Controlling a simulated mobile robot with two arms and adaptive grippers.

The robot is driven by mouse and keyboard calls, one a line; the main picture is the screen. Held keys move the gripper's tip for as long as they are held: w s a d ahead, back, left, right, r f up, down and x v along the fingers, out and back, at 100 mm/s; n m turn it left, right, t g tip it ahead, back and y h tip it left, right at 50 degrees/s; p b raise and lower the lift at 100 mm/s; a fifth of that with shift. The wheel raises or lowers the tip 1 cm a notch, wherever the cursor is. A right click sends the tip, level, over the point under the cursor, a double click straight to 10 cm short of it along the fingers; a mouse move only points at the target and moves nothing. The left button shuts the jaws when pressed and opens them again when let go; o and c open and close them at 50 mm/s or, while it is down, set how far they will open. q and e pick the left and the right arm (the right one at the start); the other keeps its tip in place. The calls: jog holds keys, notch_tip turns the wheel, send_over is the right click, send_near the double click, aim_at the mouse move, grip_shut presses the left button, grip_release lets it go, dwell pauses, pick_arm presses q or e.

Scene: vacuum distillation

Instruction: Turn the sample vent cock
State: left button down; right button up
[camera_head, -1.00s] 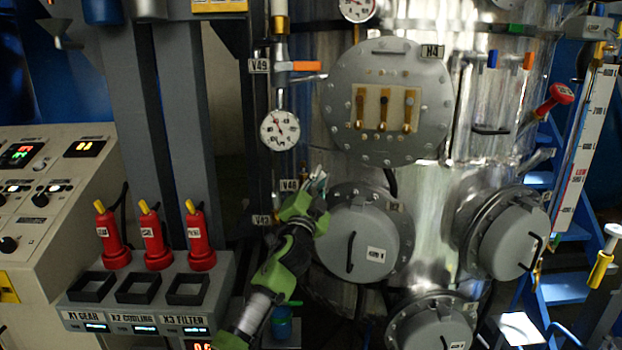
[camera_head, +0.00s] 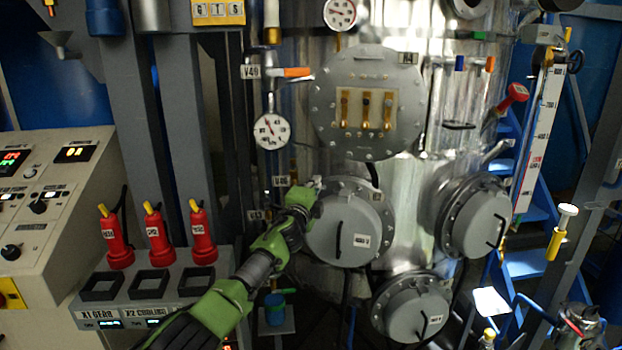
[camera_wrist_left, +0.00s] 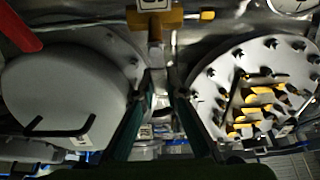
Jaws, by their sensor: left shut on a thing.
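The sample vent cock shows in the left wrist view as a small brass fitting (camera_wrist_left: 157,22) with a pale stem running down between my fingers. In the head view it is mostly hidden behind my left gripper (camera_head: 315,186), near the small tag V48 (camera_head: 281,181) on the vessel's left side. In the left wrist view my left gripper (camera_wrist_left: 161,80) points at the fitting, its two fingers close around the stem. It is shut on the cock, though the contact itself is dark and small. My right gripper is not in view.
A round grey manhole cover (camera_head: 345,235) is close beside the gripper. Above are a flange with brass terminals (camera_head: 366,72), a pressure gauge (camera_head: 271,131) and an orange-handled valve (camera_head: 293,72). Red plugs (camera_head: 158,240) stand on the left console.

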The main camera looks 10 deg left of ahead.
pick_arm(q)
jog(key=shift+a+r, duration=0.1)
jog(key=shift+a, duration=0.05)
dwell(0.4)
jog(key=c, duration=2.2)
grip_release()
jog(key=shift+o, duration=0.8)
jog(key=shift+w+f, duration=0.2)
jog(key=shift+f, duration=0.05)
jog(key=shift+s, duration=0.1)
jog(key=shift+s+r, duration=0.1)
jog(key=shift+r, duration=0.05)
jog(key=s+a, duration=0.1)
jog(key=s, duration=1)
jog(key=shift+s+a, duration=0.2)
jog(key=shift+s, duration=0.05)
